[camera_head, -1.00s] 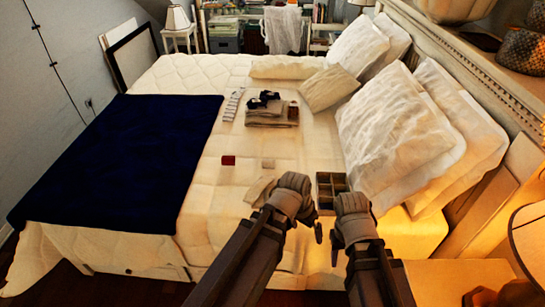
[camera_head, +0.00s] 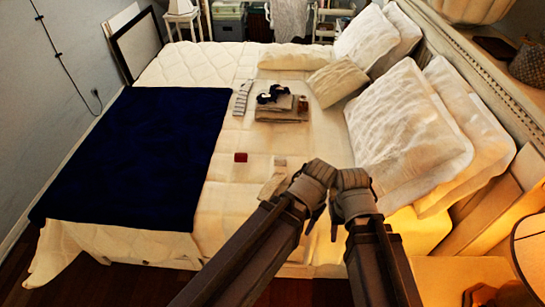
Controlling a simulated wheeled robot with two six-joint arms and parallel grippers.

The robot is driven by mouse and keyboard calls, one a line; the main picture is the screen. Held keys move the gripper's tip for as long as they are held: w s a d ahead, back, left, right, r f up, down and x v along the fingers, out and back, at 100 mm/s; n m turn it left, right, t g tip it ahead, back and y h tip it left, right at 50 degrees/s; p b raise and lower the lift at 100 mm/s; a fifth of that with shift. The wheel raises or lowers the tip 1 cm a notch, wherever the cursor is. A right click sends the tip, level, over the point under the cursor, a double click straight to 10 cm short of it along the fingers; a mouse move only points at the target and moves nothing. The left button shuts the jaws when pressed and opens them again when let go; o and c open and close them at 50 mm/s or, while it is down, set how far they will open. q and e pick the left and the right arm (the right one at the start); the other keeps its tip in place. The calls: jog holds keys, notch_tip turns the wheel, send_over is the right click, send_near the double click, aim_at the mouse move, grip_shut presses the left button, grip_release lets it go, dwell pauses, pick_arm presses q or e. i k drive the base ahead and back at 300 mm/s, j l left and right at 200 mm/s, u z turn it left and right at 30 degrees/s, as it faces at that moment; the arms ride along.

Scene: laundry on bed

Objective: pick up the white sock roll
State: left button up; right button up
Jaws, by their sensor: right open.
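A small whitish roll (camera_head: 280,161), which looks like the white sock roll, lies on the pale bedspread, right of a small dark red roll (camera_head: 240,157). My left gripper (camera_head: 311,215) is over the near part of the bed, right of and nearer than the white roll. Its jaws are too unclear to judge. My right gripper (camera_head: 350,205) is beside it on the right, open, with nothing seen in it. Neither gripper touches the white roll. The divided box is hidden behind my grippers.
A dark blue blanket (camera_head: 140,155) covers the bed's left side. Folded clothes (camera_head: 283,111) and a striped item (camera_head: 242,98) lie farther back. A pale folded cloth (camera_head: 272,186) is near my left gripper. Large pillows (camera_head: 405,125) fill the right side. A lamp (camera_head: 528,250) stands front right.

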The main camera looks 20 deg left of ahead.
aim_at(278, 161)
jog(key=i+j, duration=0.1)
jog(key=j, duration=0.3)
jog(key=i+j, duration=0.1)
jog(key=j, duration=0.3)
jog(key=i+j, duration=0.1)
jog(key=j, duration=0.35)
jog(key=i+j, duration=0.1)
jog(key=j, duration=0.3)
jog(key=z, duration=1.2)
